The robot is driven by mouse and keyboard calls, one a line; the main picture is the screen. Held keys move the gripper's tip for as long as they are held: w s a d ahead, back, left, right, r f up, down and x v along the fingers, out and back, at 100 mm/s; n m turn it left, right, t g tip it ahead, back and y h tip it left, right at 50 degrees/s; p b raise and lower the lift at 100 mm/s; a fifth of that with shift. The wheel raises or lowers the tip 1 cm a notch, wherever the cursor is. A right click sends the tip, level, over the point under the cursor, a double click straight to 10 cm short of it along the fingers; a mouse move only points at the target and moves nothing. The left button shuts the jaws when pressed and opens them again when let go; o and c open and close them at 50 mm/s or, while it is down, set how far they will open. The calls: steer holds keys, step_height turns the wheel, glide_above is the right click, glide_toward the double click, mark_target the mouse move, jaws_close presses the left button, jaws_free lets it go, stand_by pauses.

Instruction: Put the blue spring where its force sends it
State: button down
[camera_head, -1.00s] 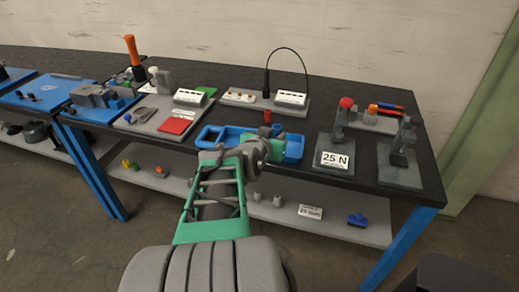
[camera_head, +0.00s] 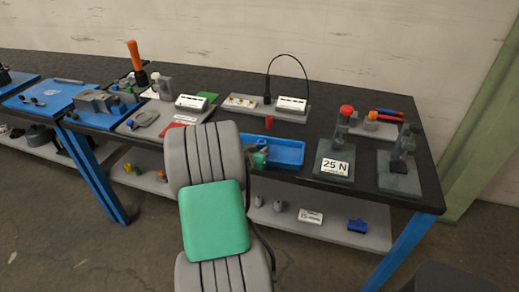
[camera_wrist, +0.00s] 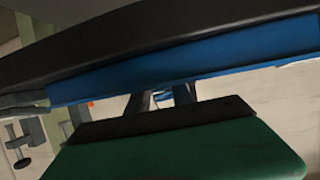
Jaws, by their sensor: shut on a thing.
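My gripper (camera_wrist: 166,97) is seen in the wrist view beyond its dark band and green body. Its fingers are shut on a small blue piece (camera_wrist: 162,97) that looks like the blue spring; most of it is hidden. In the head view my arm covers most of the gripper, at the left end of the blue tray (camera_head: 285,152). A grey fixture with a red knob (camera_head: 345,128) stands right of the tray, with a plate marked 25 N (camera_head: 335,167). A second grey fixture (camera_head: 401,172) stands at the bench's right end.
A red cylinder (camera_head: 268,122) stands by the tray's back edge. Behind are white boxes on a plate (camera_head: 291,104) with a looped cable. Red and blue handled tools (camera_head: 386,115) lie at back right. A lower shelf (camera_head: 345,236) holds small parts.

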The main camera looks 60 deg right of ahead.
steer(key=shift+f+b, duration=0.4)
steer(key=shift+b, duration=0.05)
steer(key=shift+f, duration=0.1)
